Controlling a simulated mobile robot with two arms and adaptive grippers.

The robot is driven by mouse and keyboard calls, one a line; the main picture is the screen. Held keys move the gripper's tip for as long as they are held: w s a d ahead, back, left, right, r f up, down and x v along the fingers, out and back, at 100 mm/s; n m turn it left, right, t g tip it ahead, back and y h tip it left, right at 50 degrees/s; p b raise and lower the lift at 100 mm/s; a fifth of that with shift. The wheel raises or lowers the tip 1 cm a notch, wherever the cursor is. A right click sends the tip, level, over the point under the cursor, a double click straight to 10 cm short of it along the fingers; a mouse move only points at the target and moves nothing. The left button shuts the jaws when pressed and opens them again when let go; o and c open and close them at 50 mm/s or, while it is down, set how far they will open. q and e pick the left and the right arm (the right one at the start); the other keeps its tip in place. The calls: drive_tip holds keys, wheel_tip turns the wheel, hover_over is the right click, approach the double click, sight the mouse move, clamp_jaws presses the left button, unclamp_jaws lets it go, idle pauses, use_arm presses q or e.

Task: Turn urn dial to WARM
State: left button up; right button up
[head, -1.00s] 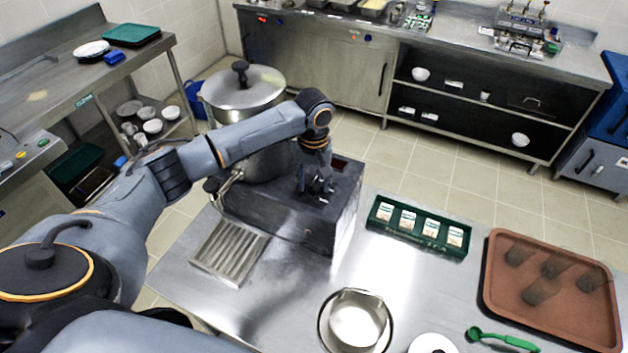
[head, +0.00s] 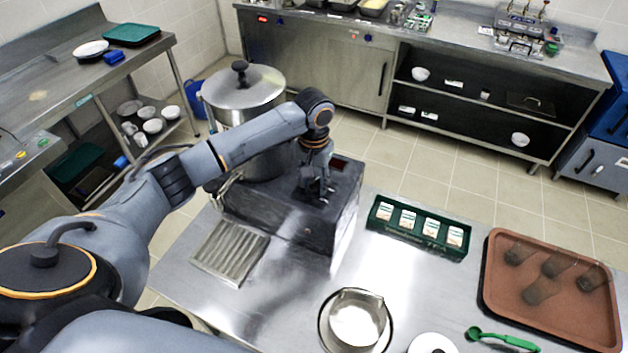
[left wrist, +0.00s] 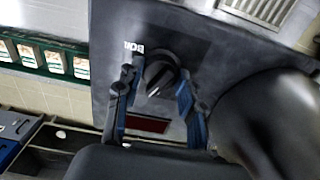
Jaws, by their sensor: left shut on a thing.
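The steel urn (head: 240,92) with its lidded pot stands on a dark box-shaped base (head: 335,225) on the near counter. My left gripper (head: 316,190) is at the top of this base, beside the pot. In the left wrist view the black urn dial (left wrist: 160,75) sits between the blue-padded fingers of my left gripper (left wrist: 157,90), which is shut on it. A dark red display strip (left wrist: 146,124) lies on the other side of the dial. My right gripper is out of view.
A slatted drip tray (head: 230,252) lies left of the base.

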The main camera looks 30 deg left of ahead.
sight(314, 181)
use_arm(q)
drive_tip(key=m, duration=0.6)
drive_tip(key=shift+m, duration=0.4)
idle(0.4)
drive_tip(key=o, duration=1.2)
wheel_tip(314, 181, up, 12)
drive_tip(key=shift+r, duration=0.1)
drive_tip(key=shift+f, duration=0.2)
